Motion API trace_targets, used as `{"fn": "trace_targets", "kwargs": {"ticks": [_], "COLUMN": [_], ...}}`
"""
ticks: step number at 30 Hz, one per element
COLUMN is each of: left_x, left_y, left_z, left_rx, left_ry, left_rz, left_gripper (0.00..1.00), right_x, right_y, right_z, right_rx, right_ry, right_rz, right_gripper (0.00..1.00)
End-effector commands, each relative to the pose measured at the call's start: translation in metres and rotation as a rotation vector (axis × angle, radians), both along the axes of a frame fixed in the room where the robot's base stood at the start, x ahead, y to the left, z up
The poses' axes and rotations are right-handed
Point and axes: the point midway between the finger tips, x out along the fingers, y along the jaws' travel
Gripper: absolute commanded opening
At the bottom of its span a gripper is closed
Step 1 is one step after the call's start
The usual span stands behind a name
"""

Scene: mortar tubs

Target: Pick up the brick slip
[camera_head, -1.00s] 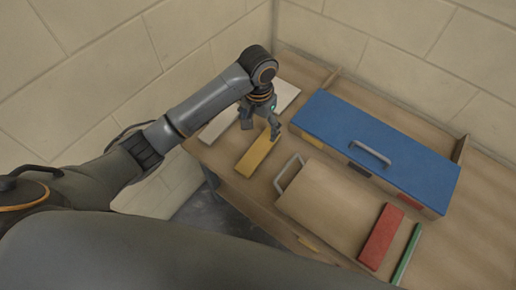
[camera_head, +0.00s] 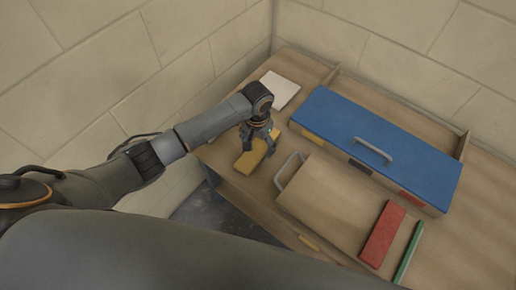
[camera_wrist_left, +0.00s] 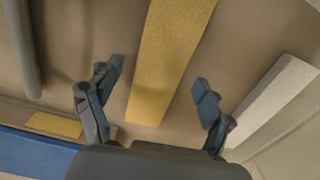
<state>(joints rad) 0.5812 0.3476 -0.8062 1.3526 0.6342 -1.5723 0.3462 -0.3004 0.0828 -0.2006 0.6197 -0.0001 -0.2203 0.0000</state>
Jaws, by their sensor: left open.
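A long flat yellow slip (camera_head: 247,162) lies on the wooden bench near its left front edge. My left gripper (camera_head: 258,147) is over it, pointing down, and hides part of it. In the left wrist view the yellow slip (camera_wrist_left: 170,60) runs between the two open fingers (camera_wrist_left: 159,75), with a gap on each side. Nothing is held. A red slip (camera_head: 382,235) lies on a board at the right. A pale slip (camera_head: 280,90) lies behind my left arm, partly hidden; it also shows in the left wrist view (camera_wrist_left: 275,100). My right gripper is not in view.
A box with a blue lid (camera_head: 350,128) and a grey handle stands at the back right, with coloured patches on its front. A wooden board (camera_head: 335,205) with a grey handle (camera_head: 288,170) lies right of the yellow slip. A green strip (camera_head: 408,252) lies beside the red slip.

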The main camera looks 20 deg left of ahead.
Motion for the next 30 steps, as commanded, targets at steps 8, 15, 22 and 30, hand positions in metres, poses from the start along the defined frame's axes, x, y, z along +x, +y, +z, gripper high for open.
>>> {"fn": "trace_targets", "kwargs": {"ticks": [8,15,22,30], "left_x": [0.0,-0.0001,0.0005,0.0007], "left_y": [-0.0002,-0.0003,-0.0004,-0.0004], "left_z": [-0.0094,-0.0092,-0.0083,-0.0062], "left_rx": [0.0,-0.001,-0.002,-0.002], "left_ry": [-0.001,-0.001,-0.003,-0.003], "left_rz": [-0.001,-0.001,0.0,0.0], "left_gripper": [0.8,0.46,0.04,0.04], "right_x": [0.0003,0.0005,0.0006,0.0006], "right_y": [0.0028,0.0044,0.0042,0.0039], "right_z": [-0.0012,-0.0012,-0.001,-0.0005], "right_rx": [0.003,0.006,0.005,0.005], "right_ry": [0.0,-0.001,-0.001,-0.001], "right_rz": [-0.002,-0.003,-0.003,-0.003], "right_gripper": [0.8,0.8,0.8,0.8]}}
